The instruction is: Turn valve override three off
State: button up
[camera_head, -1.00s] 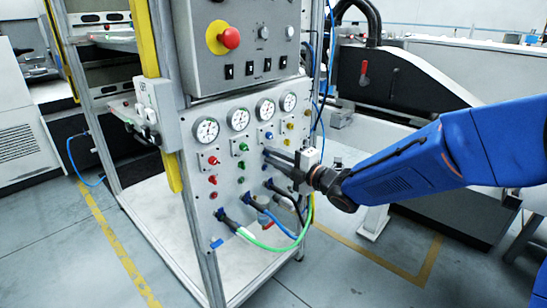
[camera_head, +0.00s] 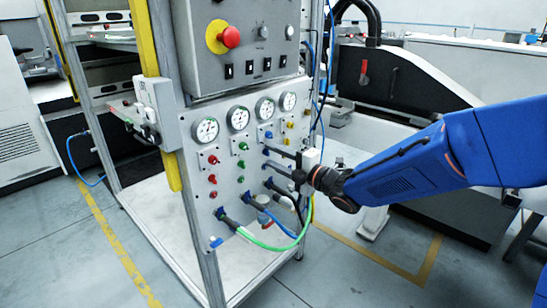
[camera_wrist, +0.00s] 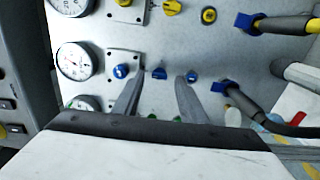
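The valve panel (camera_head: 228,182) has red, green, blue and yellow columns of controls under its gauges. In the third, blue column, a blue control on a square plate (camera_wrist: 122,71), a winged blue knob (camera_wrist: 159,73) and a round blue control (camera_wrist: 192,76) show in a row in the wrist view. My gripper (camera_wrist: 160,90) is open and empty, its fingers pointing at the panel on either side of the winged knob. I cannot tell whether they touch the panel. In the head view my gripper (camera_head: 267,156) is at the blue column and hides part of it.
Blue hose plugs (camera_head: 264,202) and hoses, including a green one (camera_head: 265,244), hang just below my gripper. A red emergency button (camera_head: 230,37) is on the grey box above.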

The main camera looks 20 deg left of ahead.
jog(key=v, duration=1.7)
jog(key=w+d+m+t+h, duration=0.55)
jog(key=d+m, duration=0.25)
jog(key=d, duration=0.4)
jog(key=s+d+m+h, duration=0.3)
jog(key=d+m+h, duration=0.6)
jog(key=d, duration=0.7)
jog(key=s+d+f+m+g+h, duration=0.3)
jog(key=s+d+f+m+g, duration=0.1)
jog(key=s+d+m, duration=0.6)
jog(key=s+f+m+g, duration=0.3)
jog(key=s+m, duration=0.1)
jog(key=s, duration=1.1)
jog(key=shift+s+d+m+y, duration=0.2)
jog(key=shift+d+m+y, duration=0.1)
jog(key=shift+y, duration=0.15)
jog(key=shift+f+g, duration=0.15)
jog(key=shift+g, duration=0.1)
